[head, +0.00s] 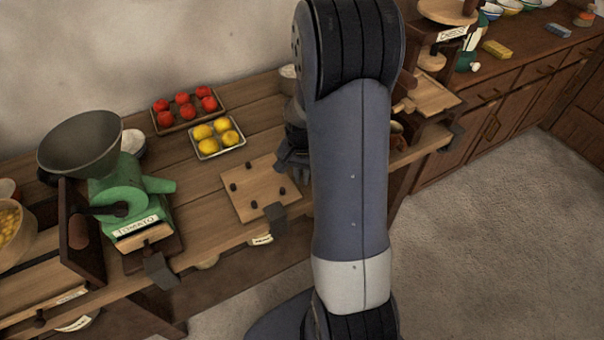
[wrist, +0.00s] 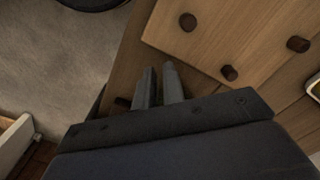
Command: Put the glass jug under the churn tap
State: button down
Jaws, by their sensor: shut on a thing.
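My gripper (head: 293,155) is partly hidden behind my arm in the head view, at the right edge of a wooden board with dark pegs (head: 240,206). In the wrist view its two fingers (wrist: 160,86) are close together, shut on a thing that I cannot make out. The pegged board also shows ahead of them in the wrist view (wrist: 240,38). I cannot make out the glass jug in either view. I cannot make out a churn or its tap either; my arm covers part of the worktop.
A green tomato mill (head: 125,205) stands left. Trays of tomatoes (head: 186,122) and lemons (head: 220,154) lie behind the pegged board. A wooden cheese press (head: 432,95) stands right of my arm. Grey paddles (head: 276,218) jut from the counter's front. The floor (head: 500,220) is clear at right.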

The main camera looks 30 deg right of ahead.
jog(key=shift+f, duration=0.1)
jog(key=c, duration=2)
grip_release()
jog(key=shift+f, duration=0.15)
jog(key=o, duration=0.5)
notch_tip(320, 180, up, 13)
jog(key=shift+f, duration=0.2)
